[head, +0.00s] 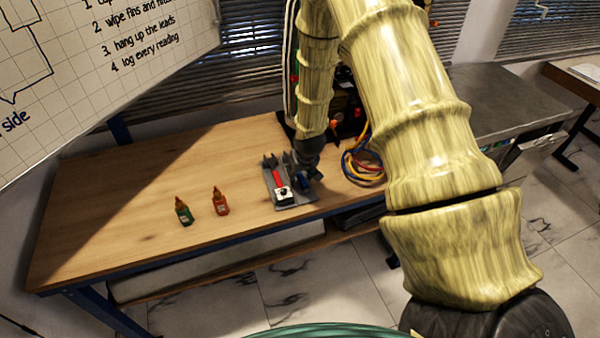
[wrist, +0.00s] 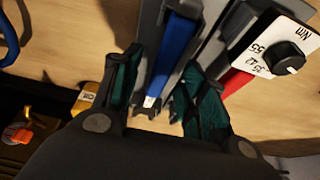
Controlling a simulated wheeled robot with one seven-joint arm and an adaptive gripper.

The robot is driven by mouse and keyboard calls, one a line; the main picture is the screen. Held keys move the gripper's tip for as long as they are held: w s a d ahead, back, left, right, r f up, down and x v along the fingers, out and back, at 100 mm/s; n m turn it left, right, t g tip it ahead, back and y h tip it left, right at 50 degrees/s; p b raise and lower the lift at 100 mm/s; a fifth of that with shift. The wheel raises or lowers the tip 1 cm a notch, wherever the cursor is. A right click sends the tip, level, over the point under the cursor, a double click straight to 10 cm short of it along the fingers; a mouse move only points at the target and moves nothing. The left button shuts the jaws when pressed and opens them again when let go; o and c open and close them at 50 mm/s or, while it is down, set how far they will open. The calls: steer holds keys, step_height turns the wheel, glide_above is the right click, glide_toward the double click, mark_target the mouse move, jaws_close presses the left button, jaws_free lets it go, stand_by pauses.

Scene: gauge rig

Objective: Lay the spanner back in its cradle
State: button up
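A grey cradle (head: 296,201) lies near the front edge of the bench; it shows also in the wrist view (wrist: 216,50). A long blue bar-shaped tool (wrist: 176,48) with a pale metal tip lies along the cradle's grey part; I cannot tell if it is fully seated. A red-handled tool (head: 278,178) with a white dial plate (wrist: 272,48) marked in Nm lies to its side in the cradle. Which one is the spanner is not clear. My gripper (wrist: 162,65) stands over the blue tool, fingers apart on either side, with gaps visible. In the head view my gripper (head: 310,170) partly hides the blue tool (head: 305,180).
A green bottle (head: 183,211) and an orange-red bottle (head: 220,201) stand left of the cradle. The bench's left part (head: 110,210) is clear. A grey counter (head: 510,100) stands farther right.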

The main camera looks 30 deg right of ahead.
steer(key=v, duration=1.2)
stand_by(0.4)
